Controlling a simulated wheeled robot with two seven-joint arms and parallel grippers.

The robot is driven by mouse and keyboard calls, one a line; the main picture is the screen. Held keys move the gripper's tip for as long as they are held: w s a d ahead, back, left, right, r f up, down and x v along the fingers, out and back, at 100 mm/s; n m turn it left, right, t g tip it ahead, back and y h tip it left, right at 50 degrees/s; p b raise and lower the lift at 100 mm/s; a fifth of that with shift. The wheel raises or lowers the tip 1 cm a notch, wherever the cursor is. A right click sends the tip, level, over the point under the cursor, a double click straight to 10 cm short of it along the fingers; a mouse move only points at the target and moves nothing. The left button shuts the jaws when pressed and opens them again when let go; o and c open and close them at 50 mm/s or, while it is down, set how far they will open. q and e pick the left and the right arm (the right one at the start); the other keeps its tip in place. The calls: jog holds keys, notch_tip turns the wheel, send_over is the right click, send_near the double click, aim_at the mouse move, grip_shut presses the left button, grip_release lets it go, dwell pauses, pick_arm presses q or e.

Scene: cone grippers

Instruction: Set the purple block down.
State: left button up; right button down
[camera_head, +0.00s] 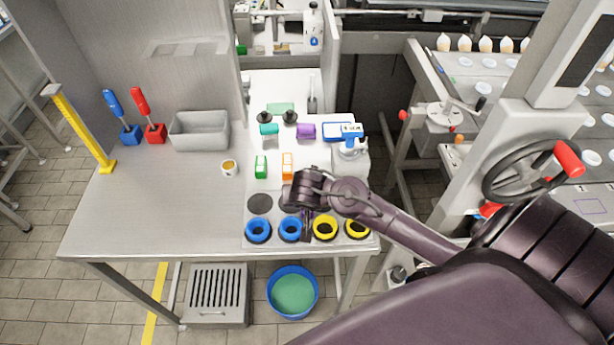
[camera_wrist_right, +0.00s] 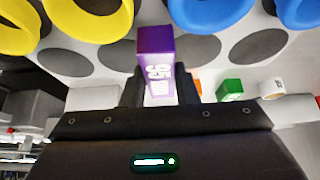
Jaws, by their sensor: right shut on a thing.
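The purple block (camera_wrist_right: 155,42), purple at the end with a white printed side, stands out between the two fingers of my right gripper (camera_wrist_right: 158,88) in the wrist view. The gripper is shut on it. In the head view my right gripper (camera_head: 306,222) hangs over the front of the white mat, between the blue rings and the yellow rings, and mostly hides the block. Whether the block touches the mat is hard to tell. Another purple piece (camera_head: 306,131) lies at the back of the mat. My left gripper is out of view.
Blue rings (camera_head: 258,230) and yellow rings (camera_head: 357,228) line the mat's front edge, with dark round spots (camera_head: 260,203) behind. Green (camera_head: 261,167) and orange (camera_head: 287,166) blocks stand farther back. A cup (camera_head: 229,168) and grey bin (camera_head: 199,131) are left; the table's left front is clear.

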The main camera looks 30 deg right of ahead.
jog(key=shift+f, duration=0.5)
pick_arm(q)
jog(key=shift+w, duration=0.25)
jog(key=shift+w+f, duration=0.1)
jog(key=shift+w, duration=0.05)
pick_arm(e)
jog(key=c, duration=1.1)
grip_release()
jog(key=shift+f, duration=0.15)
